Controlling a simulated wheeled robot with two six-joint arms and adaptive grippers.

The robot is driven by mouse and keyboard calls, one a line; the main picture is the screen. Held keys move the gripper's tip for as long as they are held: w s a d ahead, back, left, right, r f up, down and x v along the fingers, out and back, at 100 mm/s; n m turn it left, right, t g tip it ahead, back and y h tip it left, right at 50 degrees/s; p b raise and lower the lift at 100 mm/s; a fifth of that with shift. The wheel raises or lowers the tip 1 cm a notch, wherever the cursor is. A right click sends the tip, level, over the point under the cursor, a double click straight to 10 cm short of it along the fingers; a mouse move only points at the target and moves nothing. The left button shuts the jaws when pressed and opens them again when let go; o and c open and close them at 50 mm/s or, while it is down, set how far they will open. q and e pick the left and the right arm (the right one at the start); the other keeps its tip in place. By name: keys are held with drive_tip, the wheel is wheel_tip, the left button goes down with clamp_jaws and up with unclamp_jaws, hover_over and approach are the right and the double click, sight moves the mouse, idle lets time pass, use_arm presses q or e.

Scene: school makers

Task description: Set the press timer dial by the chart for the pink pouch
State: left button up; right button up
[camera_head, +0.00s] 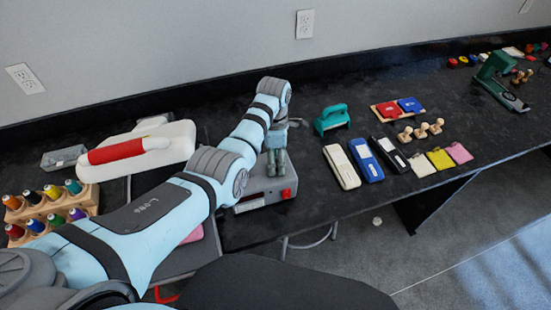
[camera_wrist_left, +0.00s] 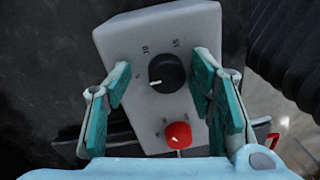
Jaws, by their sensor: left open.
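The grey control box (camera_head: 262,194) stands on the black bench below my left gripper (camera_head: 275,162). In the left wrist view, its black dial (camera_wrist_left: 167,73) has a white pointer toward the lower left. The marks 10 and 15 are printed above the dial. A red knob (camera_wrist_left: 178,136) sits below it. My left gripper (camera_wrist_left: 163,68) is open, its fingers on either side of the dial, apart from it. A flat pink piece (camera_head: 193,235), perhaps the pink pouch, is partly hidden by my left arm. Another pink pouch (camera_head: 459,153) lies far right. I cannot make out a chart.
A white press top with a red handle (camera_head: 116,151) lies left of my arm. A thread rack (camera_head: 48,212) stands at the left edge. Right of the box are a teal tool (camera_head: 332,119), long cases (camera_head: 366,160) and wooden stamps (camera_head: 421,130).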

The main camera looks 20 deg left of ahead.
use_arm(q)
drive_tip(key=shift+s+r, duration=0.2)
drive_tip(key=shift+s, duration=0.15)
drive_tip(key=shift+c, duration=1)
drive_tip(key=shift+s, duration=0.1)
drive_tip(key=c, duration=1)
drive_tip(key=shift+o, duration=0.2)
use_arm(e)
drive_tip(key=shift+s, duration=0.6)
